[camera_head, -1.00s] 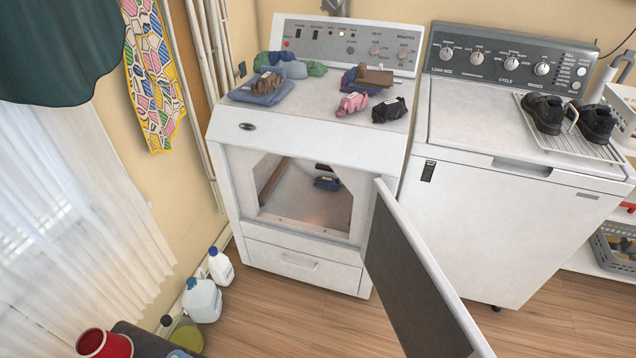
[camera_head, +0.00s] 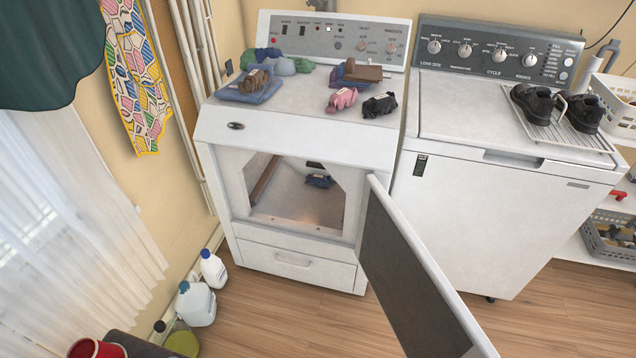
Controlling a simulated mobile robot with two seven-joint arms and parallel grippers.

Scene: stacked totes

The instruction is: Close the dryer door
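The white dryer (camera_head: 300,147) stands in the middle of the head view. Its door (camera_head: 408,272) stands wide open, hinged on the right side of the opening and swung out toward me, with its dark inner face showing. The door's near lower end is cut off by the bottom edge of the picture. Inside the lit drum opening lies a small dark blue cloth (camera_head: 318,180). Neither of my grippers shows in the view.
A white washer (camera_head: 497,215) stands close on the right, with a rack of dark shoes (camera_head: 558,105) on top. Folded clothes (camera_head: 252,85) lie on the dryer. Bottles (camera_head: 197,303) and a red container (camera_head: 92,348) stand at lower left. Wood floor (camera_head: 265,318) is clear before the dryer.

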